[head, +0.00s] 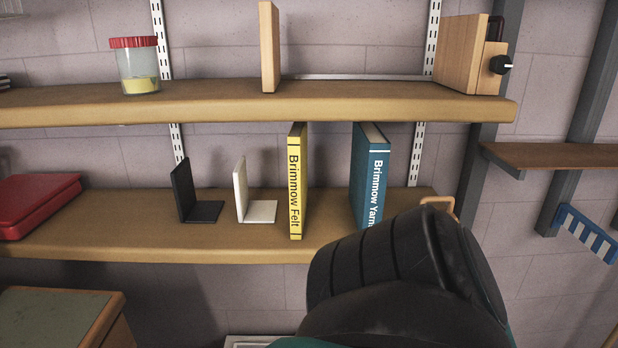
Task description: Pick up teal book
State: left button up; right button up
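The teal book (371,166), with "Brimmow Yarn" on its spine, stands upright on the lower wooden shelf, right of the middle. A black, ribbed part of one of my arms covers the lower end of its spine. I cannot tell whether the arm touches the book. No gripper fingers show in the head view.
A yellow book (295,181) stands upright to the left, with a gap between. Further left are a white bookend (257,210), a black bookend (196,208) and a red box (38,204). The upper shelf (200,103) hangs close above; a jar (138,66) stands on it.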

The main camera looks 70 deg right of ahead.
aim_at(371, 149)
jog(key=z, duration=0.5)
jog(key=k+j+z, duration=0.1)
jog(key=z, duration=0.85)
jog(key=k+z, duration=0.1)
jog(key=z, duration=0.4)
jog(key=k+z, duration=0.1)
jog(key=z, duration=0.35)
